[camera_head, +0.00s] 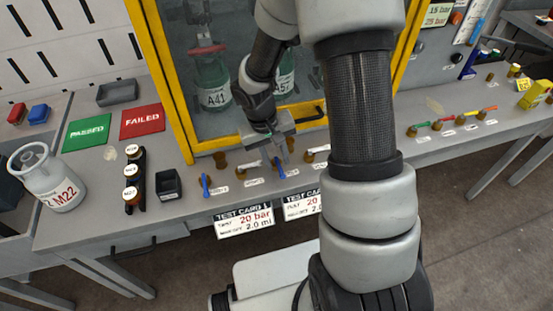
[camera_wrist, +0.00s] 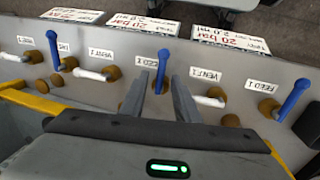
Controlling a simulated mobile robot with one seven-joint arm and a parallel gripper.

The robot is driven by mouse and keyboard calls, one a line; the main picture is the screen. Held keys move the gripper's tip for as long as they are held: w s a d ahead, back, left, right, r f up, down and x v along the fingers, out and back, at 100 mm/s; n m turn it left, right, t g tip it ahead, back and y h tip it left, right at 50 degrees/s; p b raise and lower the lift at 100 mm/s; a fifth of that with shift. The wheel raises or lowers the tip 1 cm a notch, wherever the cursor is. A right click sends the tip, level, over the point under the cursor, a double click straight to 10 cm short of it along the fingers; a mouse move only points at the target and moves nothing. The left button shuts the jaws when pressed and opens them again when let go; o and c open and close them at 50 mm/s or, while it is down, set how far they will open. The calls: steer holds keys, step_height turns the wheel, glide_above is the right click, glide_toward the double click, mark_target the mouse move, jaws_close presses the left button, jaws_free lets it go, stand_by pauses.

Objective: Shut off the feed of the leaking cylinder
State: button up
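A cabinet with a yellow frame (camera_head: 185,138) holds green cylinder A41 (camera_head: 213,92) and cylinder A57 (camera_head: 285,83), the latter partly behind my arm. No leak is visible on either. On the bench front, a blue feed lever (camera_head: 205,186) stands at left. A second blue feed lever (camera_head: 279,168) is at my gripper (camera_head: 277,150). In the wrist view my gripper (camera_wrist: 161,88) is open, its fingers either side of the middle blue lever (camera_wrist: 162,68); contact cannot be told. Other blue levers stand at right (camera_wrist: 293,99) and left (camera_wrist: 53,50).
White vent levers flank the middle feed lever, one at right (camera_wrist: 209,101) and one at left (camera_wrist: 91,75). Test cards (camera_head: 244,221) hang on the front edge.

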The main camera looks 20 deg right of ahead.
jaws_close()
steer(key=shift+n, duration=0.3)
steer(key=n, duration=0.2)
steer(key=d+n+t, duration=0.1)
steer(key=n, duration=0.3)
steer(key=n+p, duration=0.1)
steer(key=n, duration=0.1)
steer(key=shift+d+r+t+y, duration=0.1)
steer(key=shift+d+t+y, duration=0.2)
steer(key=shift+d, duration=0.05)
steer(key=n+p, duration=0.2)
steer(key=n, duration=0.1)
steer(key=w+n+p, duration=0.1)
steer(key=n, duration=0.1)
steer(key=shift+d+r+y, duration=0.1)
steer(key=shift+d+y, duration=0.3)
steer(key=shift+w+d+n+t+y+p, duration=0.1)
steer(key=shift+w+n+t+y+p, duration=0.1)
steer(key=shift+n+p, duration=0.8)
steer(key=shift+w+d+n+t+y+p, duration=0.1)
steer(key=shift+w+n+y+p, duration=0.1)
steer(key=shift+n+p, duration=0.75)
steer(key=shift+f+n, duration=0.2)
steer(key=shift+n, duration=0.15)
